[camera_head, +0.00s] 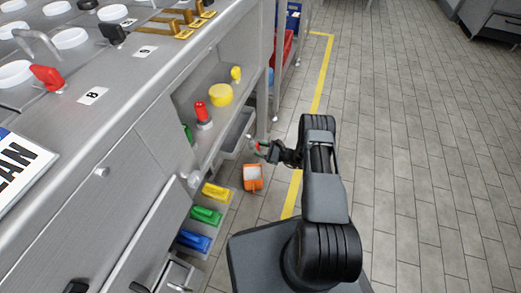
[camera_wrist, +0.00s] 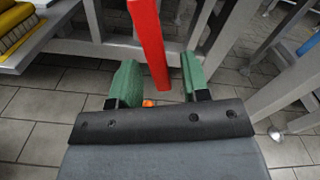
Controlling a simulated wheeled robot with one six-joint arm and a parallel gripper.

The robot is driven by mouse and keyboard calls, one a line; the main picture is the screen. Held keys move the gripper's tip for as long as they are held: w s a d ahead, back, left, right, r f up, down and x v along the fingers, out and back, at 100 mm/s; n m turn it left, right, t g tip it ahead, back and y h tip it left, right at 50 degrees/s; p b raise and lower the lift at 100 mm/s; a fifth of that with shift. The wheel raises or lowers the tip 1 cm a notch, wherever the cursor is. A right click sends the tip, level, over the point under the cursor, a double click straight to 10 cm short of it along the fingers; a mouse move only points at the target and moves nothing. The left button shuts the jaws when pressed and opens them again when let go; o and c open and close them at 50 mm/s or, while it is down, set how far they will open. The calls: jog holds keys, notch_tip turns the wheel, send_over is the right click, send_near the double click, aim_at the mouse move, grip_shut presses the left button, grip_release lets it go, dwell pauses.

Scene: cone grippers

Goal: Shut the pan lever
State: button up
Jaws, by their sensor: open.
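A long red bar (camera_wrist: 150,42) comes down from the top of the wrist view. Its lower end lies between the two green fingers of my gripper (camera_wrist: 160,80), with gaps on both sides. This bar looks like a lever, but I cannot tell for sure that it is the pan lever. In the head view my gripper (camera_head: 261,149) is small, open and beside the end of the steel counter, with a bit of red at its fingers. The bar's upper end is out of view.
A red handle (camera_head: 47,76) and a black one (camera_head: 112,35) stand on the counter (camera_head: 130,75). A shelf below holds a red bottle-like item (camera_head: 202,114) and a yellow round one (camera_head: 220,95). An orange bin (camera_head: 253,178) stands on the floor. The tiled floor at right is clear.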

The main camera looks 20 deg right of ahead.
jog(key=shift+c, duration=0.3)
grip_shut()
dwell(0.3)
